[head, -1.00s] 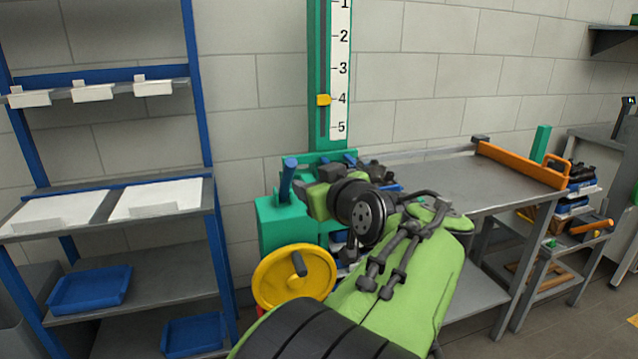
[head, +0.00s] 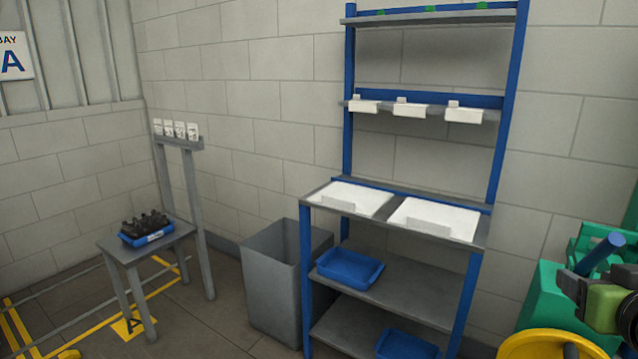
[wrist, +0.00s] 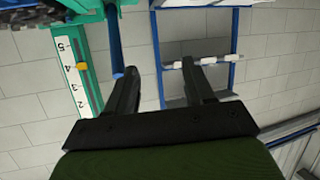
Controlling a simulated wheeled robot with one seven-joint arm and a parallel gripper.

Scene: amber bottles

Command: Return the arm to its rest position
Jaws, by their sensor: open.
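My gripper (wrist: 162,92) shows in the wrist view with its two dark fingers apart and nothing between them. The wrist picture is upside down, with the blue-framed rack (wrist: 158,60) and the green scale post (wrist: 85,75) beyond the fingers. In the head view only a green and black part of my arm shows at the right edge, in front of the green machine (head: 545,300). The fingertips are out of the head view.
A blue-framed shelf rack (head: 497,120) holds white trays and blue bins (head: 350,268). A grey waste bin (head: 285,275) stands left of it. A small grey stand (head: 115,252) carries a blue crate (head: 150,238) of dark bottles. A yellow wheel (head: 540,345) is low right.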

